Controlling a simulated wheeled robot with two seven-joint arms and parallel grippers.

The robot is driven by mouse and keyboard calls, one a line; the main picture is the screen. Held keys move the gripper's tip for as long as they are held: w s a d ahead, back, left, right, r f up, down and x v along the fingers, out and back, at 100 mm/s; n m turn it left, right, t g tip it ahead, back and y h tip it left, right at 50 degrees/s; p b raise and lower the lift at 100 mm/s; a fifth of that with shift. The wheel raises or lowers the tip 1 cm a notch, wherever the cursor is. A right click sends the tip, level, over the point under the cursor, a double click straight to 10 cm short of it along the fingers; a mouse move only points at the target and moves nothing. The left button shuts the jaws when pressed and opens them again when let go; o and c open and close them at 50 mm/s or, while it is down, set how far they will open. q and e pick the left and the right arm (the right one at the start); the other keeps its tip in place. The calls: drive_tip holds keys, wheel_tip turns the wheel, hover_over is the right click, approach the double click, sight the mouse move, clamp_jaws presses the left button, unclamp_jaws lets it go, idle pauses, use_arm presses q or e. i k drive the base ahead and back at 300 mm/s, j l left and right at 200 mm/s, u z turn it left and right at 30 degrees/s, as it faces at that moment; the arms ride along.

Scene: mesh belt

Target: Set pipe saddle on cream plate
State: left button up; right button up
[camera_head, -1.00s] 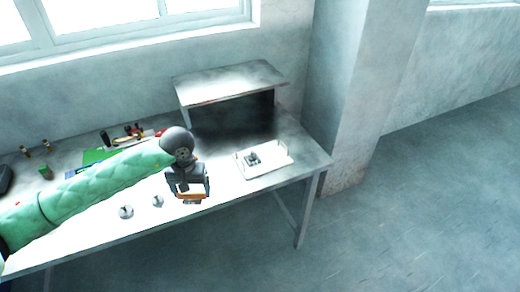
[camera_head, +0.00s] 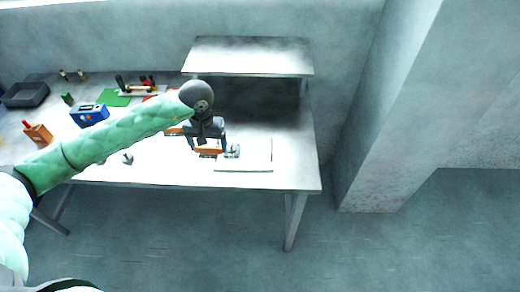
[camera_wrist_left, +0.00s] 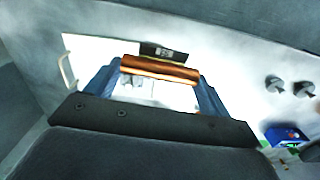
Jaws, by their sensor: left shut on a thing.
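My left gripper (camera_head: 209,148) is shut on an orange-brown, bar-like piece (camera_head: 208,153), which I take to be the pipe saddle. In the left wrist view, the piece (camera_wrist_left: 160,68) spans crosswise between my two blue fingers. The pale plate (camera_head: 258,166), with a thin raised edge, lies on the table at the right, and a small grey metal part (camera_head: 232,151) is on it. The held piece is by the plate's left side in the head view; I cannot tell whether it touches. My right gripper is not in view.
A raised shelf (camera_head: 250,55) stands behind the plate. A blue box (camera_head: 89,114), an orange block (camera_head: 37,133), a green mat (camera_head: 116,97) with tools and a dark tray (camera_head: 24,95) are at the left. A grey round part (camera_head: 128,159) lies near the front edge.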

sight(256, 153)
drive_tip(key=i+l+u, duration=0.15)
drive_tip(key=l+u, duration=0.25)
drive_tip(key=l, duration=0.8)
drive_tip(key=l+u, duration=0.35)
drive_tip(key=l, duration=0.85)
drive_tip(key=l+u, duration=0.25)
drive_tip(key=l, duration=0.5)
drive_tip(key=l+u, duration=0.2)
drive_tip(key=l, duration=0.5)
drive_tip(key=k+l+u, duration=0.25)
drive_tip(key=l, duration=0.45)
drive_tip(key=i+l, duration=0.05)
